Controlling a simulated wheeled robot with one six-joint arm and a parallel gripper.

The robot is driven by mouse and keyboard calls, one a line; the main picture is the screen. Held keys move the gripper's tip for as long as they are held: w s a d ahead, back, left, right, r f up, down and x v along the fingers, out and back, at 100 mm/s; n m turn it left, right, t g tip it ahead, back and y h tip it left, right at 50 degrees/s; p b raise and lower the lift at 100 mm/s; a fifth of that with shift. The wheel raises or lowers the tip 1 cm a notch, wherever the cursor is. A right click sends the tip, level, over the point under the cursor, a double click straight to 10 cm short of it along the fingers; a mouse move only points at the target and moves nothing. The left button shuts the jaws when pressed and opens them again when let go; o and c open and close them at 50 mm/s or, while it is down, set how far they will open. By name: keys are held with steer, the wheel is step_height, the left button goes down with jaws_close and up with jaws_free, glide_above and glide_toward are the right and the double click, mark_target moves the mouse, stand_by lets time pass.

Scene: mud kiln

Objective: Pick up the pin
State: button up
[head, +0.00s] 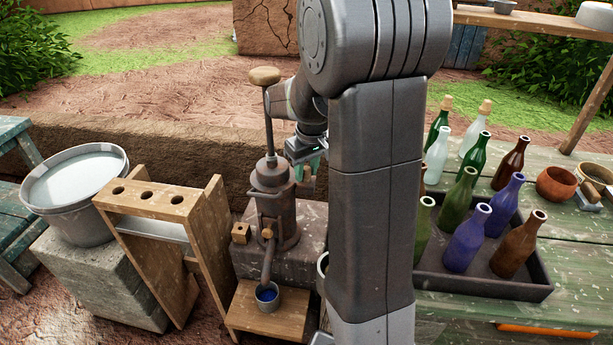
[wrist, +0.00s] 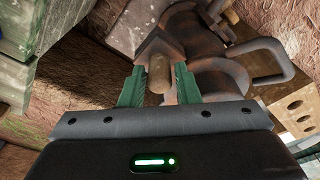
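The pin appears to be the short, round-ended wooden peg (wrist: 159,72) in the wrist view. It stands at a bracket on the side of the dark iron pump (wrist: 205,55), which is also in the head view (head: 273,195). My gripper (wrist: 160,84) is open, with one green finger on each side of the peg and a visible gap on both sides. In the head view my gripper (head: 308,168) is at the pump's right side, partly hidden by my arm. The peg's lower end is hidden.
A wooden rack with holes (head: 152,200) and a metal tub (head: 75,180) stand left of the pump. A small cup (head: 267,296) sits under the spout. A dark tray (head: 530,288) of several bottles stands on the green table at right.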

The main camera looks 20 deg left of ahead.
steer(key=c, duration=0.5)
steer(key=shift+r, duration=0.1)
step_height(320, 180, up, 10)
steer(key=shift+f+p, duration=0.2)
steer(key=shift+p, duration=0.25)
step_height(320, 180, up, 6)
steer(key=p, duration=0.5)
steer(key=shift+r, duration=0.15)
